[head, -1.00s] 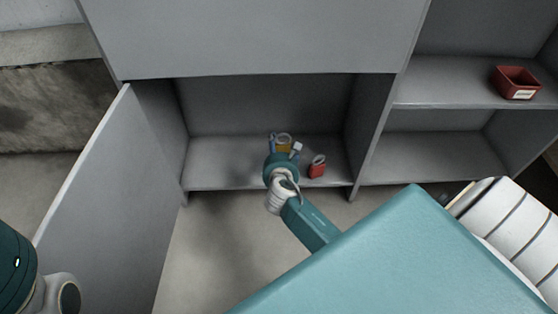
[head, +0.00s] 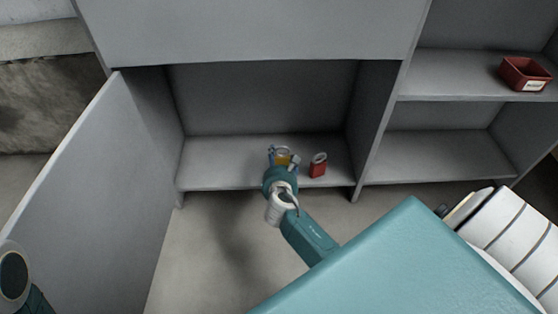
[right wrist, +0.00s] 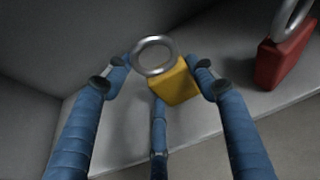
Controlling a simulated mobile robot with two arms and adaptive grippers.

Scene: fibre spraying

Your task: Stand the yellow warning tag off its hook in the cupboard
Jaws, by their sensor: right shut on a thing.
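The yellow tag (head: 282,159) looks like a padlock: a yellow block with a grey metal ring on top. It is in the open lower cupboard, over the shelf board (head: 215,168). My right gripper (head: 284,157) reaches in from the front and is shut on it. In the right wrist view, blue fingers stand on both sides of the yellow tag (right wrist: 175,84), with a third finger below. The tag is slightly tilted there, ring up; I cannot tell whether its bottom touches the shelf. No hook is visible. My left gripper is out of view.
A similar red padlock-like piece (head: 318,168) stands on the shelf close to the right of the gripper. The open cupboard door (head: 95,180) is at left. A red bin (head: 524,75) sits on the upper right shelf. The shelf left of the gripper is bare.

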